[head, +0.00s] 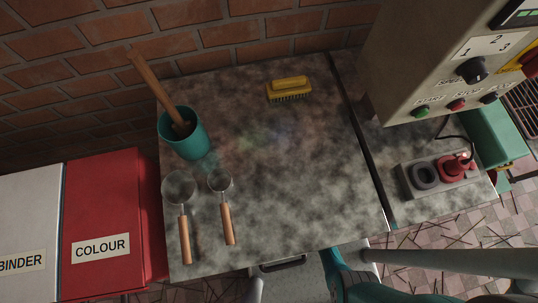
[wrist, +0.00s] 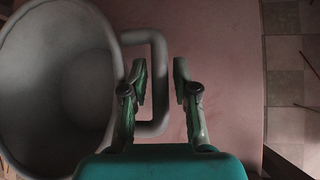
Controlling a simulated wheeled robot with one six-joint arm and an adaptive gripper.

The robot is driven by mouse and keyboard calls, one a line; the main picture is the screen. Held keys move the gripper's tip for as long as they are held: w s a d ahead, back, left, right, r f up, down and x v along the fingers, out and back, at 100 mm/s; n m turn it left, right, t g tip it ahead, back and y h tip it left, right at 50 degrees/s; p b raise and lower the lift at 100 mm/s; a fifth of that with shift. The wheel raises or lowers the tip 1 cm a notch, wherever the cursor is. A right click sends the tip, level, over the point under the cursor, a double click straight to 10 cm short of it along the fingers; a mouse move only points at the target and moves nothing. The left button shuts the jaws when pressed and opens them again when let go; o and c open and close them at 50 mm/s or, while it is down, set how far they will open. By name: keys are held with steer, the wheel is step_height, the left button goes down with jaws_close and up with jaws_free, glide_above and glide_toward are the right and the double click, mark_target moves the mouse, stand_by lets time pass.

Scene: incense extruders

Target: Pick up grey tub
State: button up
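The grey tub (wrist: 60,75) fills the left of the wrist view, seen from above with its open mouth and empty-looking inside. Its squared loop handle (wrist: 158,115) sticks out to the right. My gripper (wrist: 161,75) is open, with one finger on each side of the handle's outer bar as seen from above. A gap shows between the bar and each finger; I cannot tell how deep the fingers reach. In the head view I cannot make out the tub clearly; part of my arm shows at the worktop's front edge.
The stone worktop (head: 285,200) holds a teal pot (head: 185,145) with a wooden stick, two wooden-handled sieves (head: 226,220) and a yellow brush (head: 288,88). Red COLOUR bin (head: 105,225) and white BINDER bin (head: 30,215) stand left. A control box (head: 430,65) stands right. Pinkish surface (wrist: 230,80) lies beside the tub.

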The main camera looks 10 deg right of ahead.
jaws_close()
steer(key=shift+r, duration=0.15)
stand_by(0.4)
